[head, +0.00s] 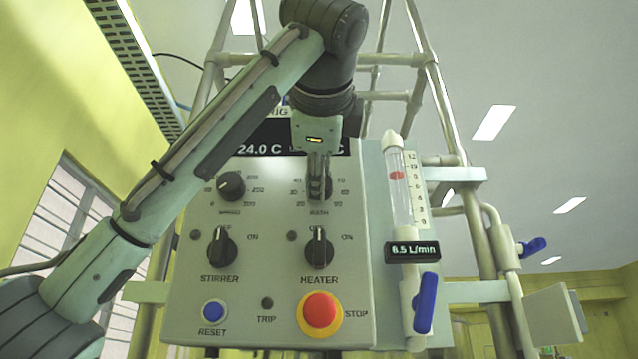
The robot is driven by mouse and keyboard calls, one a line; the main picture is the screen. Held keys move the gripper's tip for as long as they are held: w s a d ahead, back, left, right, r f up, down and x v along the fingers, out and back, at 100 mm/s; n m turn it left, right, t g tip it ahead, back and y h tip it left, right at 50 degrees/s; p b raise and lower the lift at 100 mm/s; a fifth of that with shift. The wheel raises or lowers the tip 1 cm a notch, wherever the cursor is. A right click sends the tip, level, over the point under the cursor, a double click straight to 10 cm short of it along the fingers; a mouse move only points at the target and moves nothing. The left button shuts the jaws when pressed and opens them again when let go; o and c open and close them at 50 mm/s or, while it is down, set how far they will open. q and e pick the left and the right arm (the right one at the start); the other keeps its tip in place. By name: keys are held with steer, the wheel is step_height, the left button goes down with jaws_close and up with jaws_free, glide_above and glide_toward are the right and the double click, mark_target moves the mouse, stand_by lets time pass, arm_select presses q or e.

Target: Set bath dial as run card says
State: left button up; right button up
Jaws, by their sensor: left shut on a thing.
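The bath dial (327,187) is a dark round knob at the upper right of the grey control panel (260,290), with numbers around it and the label BATH below. My left gripper (319,190) reaches down from above and is shut on the bath dial, hiding most of it and its pointer. The display (262,138) above shows 24.0 C at its left; my gripper covers much of its right part. No run card can be made out. My right gripper is not in view.
Close by on the panel are the speed knob (231,186), stirrer switch (221,248), heater switch (319,249), blue reset button (214,311) and red stop button (320,312). A flow meter (399,185) reading 6.5 L/min and a blue-handled valve (426,303) stand at the right.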

arm_select(q)
steer(key=shift+m, duration=0.4)
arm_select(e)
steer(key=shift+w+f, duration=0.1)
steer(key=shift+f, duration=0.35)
arm_select(q)
steer(key=o, duration=1.2)
steer(key=shift+c, duration=0.2)
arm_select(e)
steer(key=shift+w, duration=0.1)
arm_select(q)
steer(key=s, duration=1.2)
steer(key=shift+r, duration=0.25)
steer(key=shift+d, duration=0.15)
